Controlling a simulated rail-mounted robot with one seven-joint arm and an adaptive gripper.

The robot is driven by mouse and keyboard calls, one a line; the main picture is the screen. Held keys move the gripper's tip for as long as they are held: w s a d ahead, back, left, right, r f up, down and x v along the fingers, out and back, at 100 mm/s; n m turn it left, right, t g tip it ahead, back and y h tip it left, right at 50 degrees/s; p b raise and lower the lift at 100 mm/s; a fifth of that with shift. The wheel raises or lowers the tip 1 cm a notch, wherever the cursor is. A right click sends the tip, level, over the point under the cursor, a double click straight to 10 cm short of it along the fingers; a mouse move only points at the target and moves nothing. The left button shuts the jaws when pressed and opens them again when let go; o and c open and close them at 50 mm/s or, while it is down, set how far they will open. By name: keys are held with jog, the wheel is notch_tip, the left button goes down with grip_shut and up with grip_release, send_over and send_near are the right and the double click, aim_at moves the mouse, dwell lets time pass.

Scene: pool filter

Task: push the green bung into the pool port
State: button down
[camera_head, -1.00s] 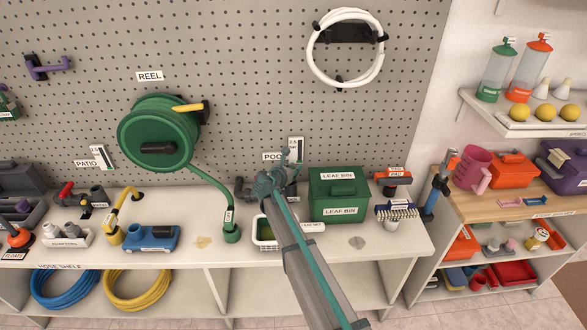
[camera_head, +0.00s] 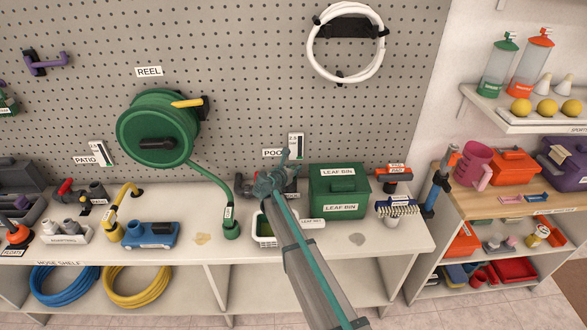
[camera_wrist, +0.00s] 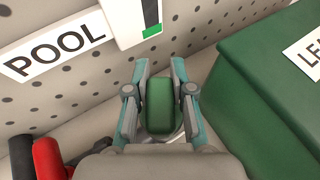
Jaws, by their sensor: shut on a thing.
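My gripper (camera_head: 284,158) is in front of the pegboard, above the shelf and under the POOL label. In the wrist view its two grey and teal fingers (camera_wrist: 160,95) are shut on the green bung (camera_wrist: 160,104). In the head view the bung cannot be made out. The POOL label (camera_wrist: 58,52) is at upper left in the wrist view and partly hidden by my arm in the head view. Dark pipework (camera_wrist: 22,155) with a red part (camera_wrist: 48,158) is at lower left in the wrist view. The port's opening is not visible.
The green leaf bin (camera_head: 339,192) stands close on the right of my gripper; its side also fills the right of the wrist view. The green hose (camera_head: 212,183) and reel (camera_head: 157,130) are at left.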

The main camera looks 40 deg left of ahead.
jog(key=c, duration=0.9)
grip_release()
jog(key=shift+p+v, duration=0.55)
jog(key=shift+v, duration=1.9)
